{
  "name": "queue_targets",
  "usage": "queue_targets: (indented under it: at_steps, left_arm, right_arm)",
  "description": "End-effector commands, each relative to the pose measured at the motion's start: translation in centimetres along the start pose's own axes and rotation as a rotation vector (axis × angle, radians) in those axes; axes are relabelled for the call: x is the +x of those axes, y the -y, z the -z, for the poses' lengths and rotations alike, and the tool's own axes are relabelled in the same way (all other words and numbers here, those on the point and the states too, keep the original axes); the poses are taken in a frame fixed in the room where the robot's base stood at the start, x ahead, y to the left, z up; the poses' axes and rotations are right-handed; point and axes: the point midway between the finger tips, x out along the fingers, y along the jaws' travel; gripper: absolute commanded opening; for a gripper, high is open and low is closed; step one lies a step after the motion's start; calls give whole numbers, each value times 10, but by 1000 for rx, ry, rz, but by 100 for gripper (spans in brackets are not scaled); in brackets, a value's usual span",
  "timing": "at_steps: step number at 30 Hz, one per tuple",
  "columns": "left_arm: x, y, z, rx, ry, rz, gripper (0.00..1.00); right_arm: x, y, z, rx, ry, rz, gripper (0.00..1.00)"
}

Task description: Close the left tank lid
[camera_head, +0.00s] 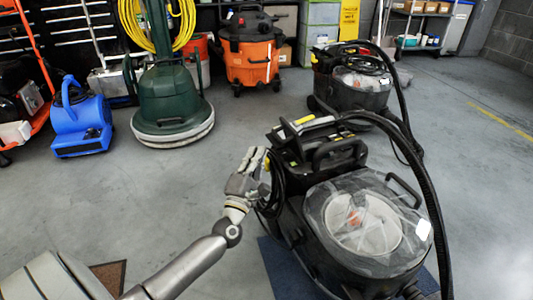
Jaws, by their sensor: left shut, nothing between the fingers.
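A black cleaning machine (296,225) stands at the right front, with a clear domed cover (345,221) on its top. Behind the dome is a black upper part (290,145) with handles and yellow bits. I cannot tell which piece is the left tank lid, or how far open it is. My left gripper (258,165) is shut and empty, at the left side of the machine beside black cables. I cannot tell whether it touches the machine. My right gripper is not in view.
A thick black hose (432,200) arches over the machine's right side. Dark blue mat (277,265) lies under it. A second black machine (352,90), an orange vacuum (250,62), a green floor polisher (172,95) and a blue blower (80,122) stand behind.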

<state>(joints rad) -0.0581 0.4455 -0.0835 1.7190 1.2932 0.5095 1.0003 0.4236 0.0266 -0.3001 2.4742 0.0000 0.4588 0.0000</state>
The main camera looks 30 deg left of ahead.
Motion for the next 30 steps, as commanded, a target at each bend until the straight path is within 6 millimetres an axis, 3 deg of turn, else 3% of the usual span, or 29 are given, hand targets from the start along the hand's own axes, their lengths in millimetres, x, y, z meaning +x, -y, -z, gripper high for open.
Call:
queue_targets:
  at_steps: [7, 27, 30]
  left_arm:
    - [19, 1, -23, -5, 1, 1, 0]
    - [24, -2, -27, 7, 1, 13, 0]
    - [25, -4, -29, 19, 1, 25, 0]
  right_arm:
    - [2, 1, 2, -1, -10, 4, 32]
    - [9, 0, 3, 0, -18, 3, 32]
    - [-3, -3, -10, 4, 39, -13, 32]
